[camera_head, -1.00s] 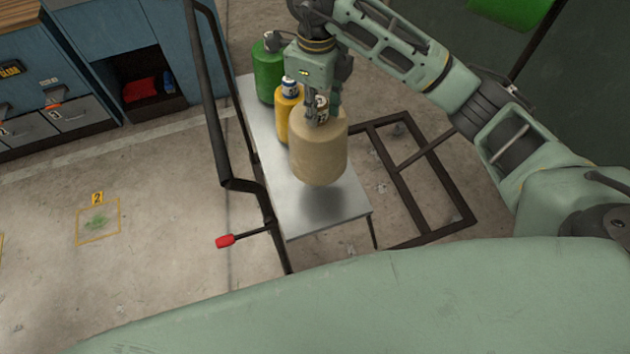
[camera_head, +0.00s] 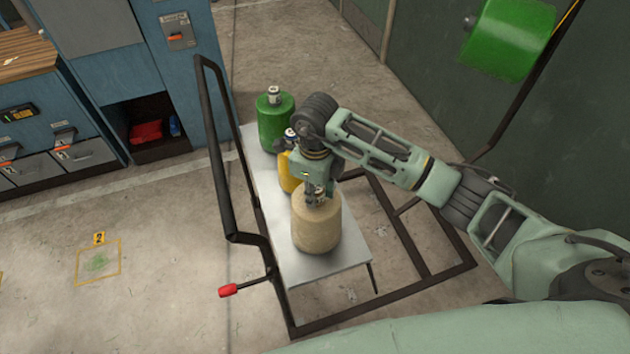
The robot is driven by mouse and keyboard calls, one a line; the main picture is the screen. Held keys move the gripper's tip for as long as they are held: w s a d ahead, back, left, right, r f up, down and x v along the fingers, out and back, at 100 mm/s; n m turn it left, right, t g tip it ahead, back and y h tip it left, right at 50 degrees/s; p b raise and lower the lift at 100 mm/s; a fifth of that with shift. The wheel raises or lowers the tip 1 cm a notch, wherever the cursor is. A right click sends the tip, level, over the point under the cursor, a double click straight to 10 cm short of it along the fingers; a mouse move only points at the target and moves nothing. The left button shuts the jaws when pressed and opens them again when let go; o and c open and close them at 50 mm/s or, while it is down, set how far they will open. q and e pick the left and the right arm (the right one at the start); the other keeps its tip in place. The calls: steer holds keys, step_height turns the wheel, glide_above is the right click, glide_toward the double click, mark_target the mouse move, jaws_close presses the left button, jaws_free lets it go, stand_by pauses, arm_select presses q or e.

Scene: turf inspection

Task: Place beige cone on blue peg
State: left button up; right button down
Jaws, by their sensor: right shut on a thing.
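The beige cone (camera_head: 316,229) looks like a beige drum with a knob on top, upright over the near part of a narrow grey table. My right gripper (camera_head: 318,196) points down from above and is shut on the knob at its top. I cannot tell whether the drum's base touches the table. I see no blue peg in this view. My left gripper is out of view.
A green drum (camera_head: 275,125) and a yellow drum (camera_head: 287,173), partly hidden by my arm, stand behind on the table (camera_head: 310,272). A dark frame with a red-tipped lever (camera_head: 228,290) surrounds it. Another green drum (camera_head: 508,38) is on the right wall side. Blue cabinets (camera_head: 180,75) stand left.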

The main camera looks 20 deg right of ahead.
steer(key=shift+w, duration=0.1)
steer(key=shift+f, duration=0.1)
steer(key=c, duration=1.4)
jaws_free()
steer(key=shift+f, duration=0.1)
step_height(320, 180, up, 11)
steer(key=b, duration=0.4)
steer(key=shift+r, duration=0.6)
steer(key=shift+s, duration=0.2)
